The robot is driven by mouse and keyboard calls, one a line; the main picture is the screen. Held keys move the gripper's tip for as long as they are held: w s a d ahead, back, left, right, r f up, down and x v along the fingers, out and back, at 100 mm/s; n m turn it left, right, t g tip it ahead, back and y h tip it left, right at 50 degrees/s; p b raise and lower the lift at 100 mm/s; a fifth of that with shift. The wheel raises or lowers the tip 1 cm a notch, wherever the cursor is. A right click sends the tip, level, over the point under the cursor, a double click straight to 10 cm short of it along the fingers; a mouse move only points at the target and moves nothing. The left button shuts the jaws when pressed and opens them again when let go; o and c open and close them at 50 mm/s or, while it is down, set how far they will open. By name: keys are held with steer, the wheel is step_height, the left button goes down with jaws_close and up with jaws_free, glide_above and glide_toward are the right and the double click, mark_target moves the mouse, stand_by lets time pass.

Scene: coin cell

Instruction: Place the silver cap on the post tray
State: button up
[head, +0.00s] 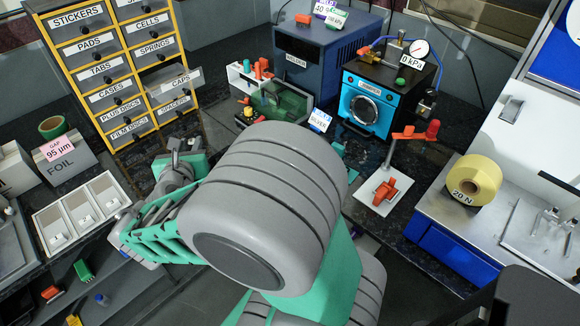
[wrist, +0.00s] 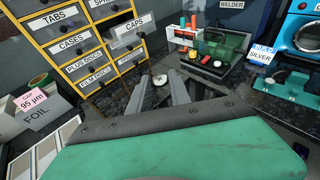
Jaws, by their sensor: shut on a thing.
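My gripper (wrist: 161,88) is shut on a small round silver cap (wrist: 160,80), which shows between the fingertips in the wrist view. In the head view my gripper (head: 178,148) is left of my large grey arm link, in front of the drawer cabinet; the cap is too small to make out there. I cannot tell for certain which tray is the post tray. A teal tray (wrist: 297,90) with a card reading SILVER is at the right of the wrist view. A white tray with three compartments (head: 45,222) lies at the left.
The CAPS drawer (head: 175,85) of the yellow cabinet stands pulled out. A FOIL box (head: 68,162) is at the left. A green-walled fixture (head: 285,103) and a blue machine (head: 366,105) stand behind. A small white tray (head: 370,183) with orange parts lies at right.

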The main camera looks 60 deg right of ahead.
steer(key=s+d+f+m+g+h+b, duration=0.25)
steer(key=s+d+m+g+b, duration=0.2)
steer(key=s+d, duration=0.5)
steer(key=s+d+f+m+g+h+b, duration=0.1)
steer(key=s+d+f+m+g+b, duration=0.35)
steer(key=s+d, duration=0.5)
steer(key=shift+m+g, duration=0.3)
steer(key=shift+g, duration=0.6)
steer(key=s+d+f, duration=0.1)
steer(key=d+f, duration=0.1)
steer(key=d, duration=0.1)
steer(key=s+d+f+b, duration=0.1)
steer(key=d+f, duration=0.1)
steer(key=d, duration=0.1)
steer(key=s+d+f+b, duration=0.1)
steer(key=d+f, duration=0.2)
steer(key=d, duration=0.1)
steer(key=shift+s+d+f, duration=0.1)
steer(key=shift+s, duration=0.1)
steer(key=shift+d+f+b, duration=0.3)
steer(key=shift+b, duration=0.05)
steer(key=shift+d+f+b, duration=0.15)
steer(key=shift+f+b, duration=0.2)
steer(key=shift+f, duration=0.55)
steer(key=shift+d+f+b, duration=0.1)
steer(key=shift+f+b, duration=0.2)
steer(key=shift+f, duration=0.55)
